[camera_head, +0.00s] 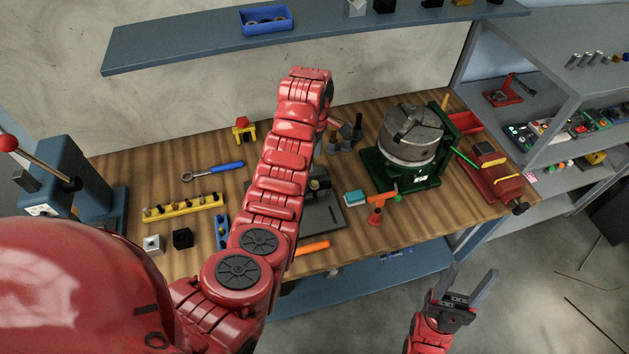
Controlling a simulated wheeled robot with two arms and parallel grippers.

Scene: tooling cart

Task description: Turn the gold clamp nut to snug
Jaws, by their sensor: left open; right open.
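A dark fixture plate (322,217) lies on the bench behind my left arm. A block with a small gold-coloured part (317,184) stands on it, partly hidden by the arm; I cannot tell for sure that this part is the clamp nut. My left gripper (339,125) hangs at the end of the red arm, above the back of the fixture. It is mostly hidden by my wrist, with a grey finger showing, open and apart from the gold part. My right gripper (470,279) is open and empty, in front of the bench at lower right.
A green-based rotary chuck (412,135) stands right of the fixture, with a red vise (495,175) beyond it. An orange-and-red tool (376,203) stands near the front edge. A blue-handled wrench (213,171) and yellow rack (183,207) lie left. A shelf (180,43) overhangs the back.

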